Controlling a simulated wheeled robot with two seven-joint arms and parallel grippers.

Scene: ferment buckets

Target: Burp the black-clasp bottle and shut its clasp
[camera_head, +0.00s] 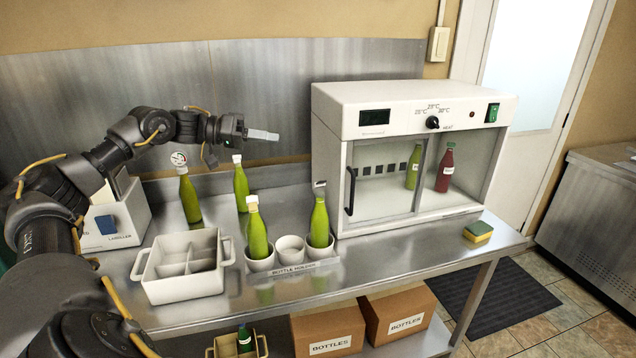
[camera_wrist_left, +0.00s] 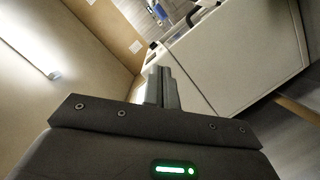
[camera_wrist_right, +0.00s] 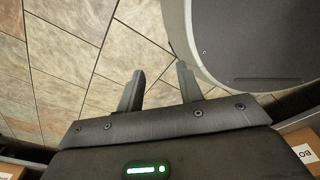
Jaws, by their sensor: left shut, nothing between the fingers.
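Two green bottles stand upright in the white bottle holder (camera_head: 310,265). The right one (camera_head: 319,222) has a dark grey piece at its top and may be the black-clasp bottle; its clasp is too small to read. The left one (camera_head: 257,232) has a cream top. My left gripper (camera_head: 275,135) is shut and empty, in the air above and left of the right bottle, touching no bottle; its closed fingers also show in the left wrist view (camera_wrist_left: 161,88). My right gripper (camera_wrist_right: 160,85) is open and empty over the tiled floor, outside the head view.
Two more green bottles (camera_head: 188,195) (camera_head: 241,187) stand behind the holder. A white divided bin (camera_head: 185,285) is at front left, a labeller (camera_head: 115,225) behind it. A white incubator (camera_head: 400,120) with two bottles inside stands right. A sponge (camera_head: 478,231) lies near the right edge.

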